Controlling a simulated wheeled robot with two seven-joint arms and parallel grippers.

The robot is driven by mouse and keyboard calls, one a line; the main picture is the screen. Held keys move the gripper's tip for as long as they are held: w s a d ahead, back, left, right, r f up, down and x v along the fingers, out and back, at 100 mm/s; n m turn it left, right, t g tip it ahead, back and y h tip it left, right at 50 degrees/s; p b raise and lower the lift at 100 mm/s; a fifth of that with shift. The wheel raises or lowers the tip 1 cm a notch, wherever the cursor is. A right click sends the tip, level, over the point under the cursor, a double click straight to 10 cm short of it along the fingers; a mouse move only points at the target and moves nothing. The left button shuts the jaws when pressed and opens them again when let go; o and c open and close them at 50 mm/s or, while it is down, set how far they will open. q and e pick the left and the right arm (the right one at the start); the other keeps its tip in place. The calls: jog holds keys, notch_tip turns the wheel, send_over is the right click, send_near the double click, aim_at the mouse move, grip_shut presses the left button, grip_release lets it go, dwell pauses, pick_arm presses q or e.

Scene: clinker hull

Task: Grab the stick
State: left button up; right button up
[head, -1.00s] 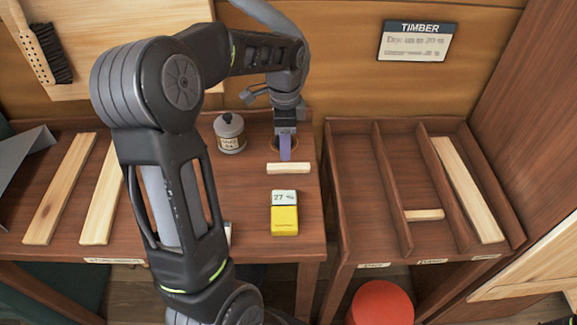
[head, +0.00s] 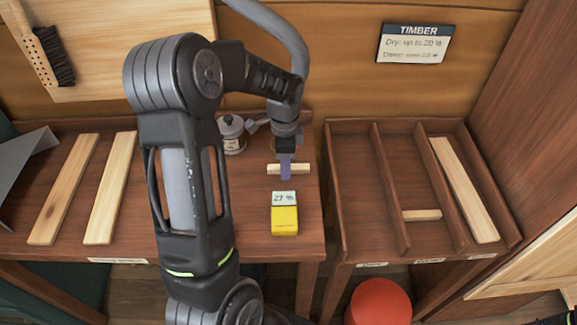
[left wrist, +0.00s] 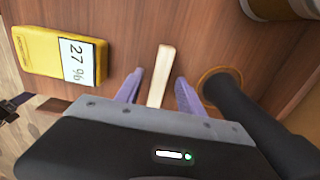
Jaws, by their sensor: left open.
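The stick, a short pale wooden piece (head: 302,169), lies on the brown bench near its right end. In the left wrist view the stick (left wrist: 161,75) runs between the two purple fingers, its near end hidden by the gripper body. My left gripper (head: 286,174) is open above the stick with its fingers pointing down, one finger on each side. It also shows in the left wrist view (left wrist: 155,92).
A yellow meter (head: 285,220) reading 27 % lies in front of the stick. A grey tin (head: 232,135) stands behind left. Two long boards (head: 110,190) lie at left. A divided tray (head: 345,215) at right holds a short stick (head: 422,215) and a long board (head: 465,190).

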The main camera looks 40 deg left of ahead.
pick_arm(q)
jog(key=shift+c, duration=0.2)
dwell(0.4)
grip_shut()
dwell(0.4)
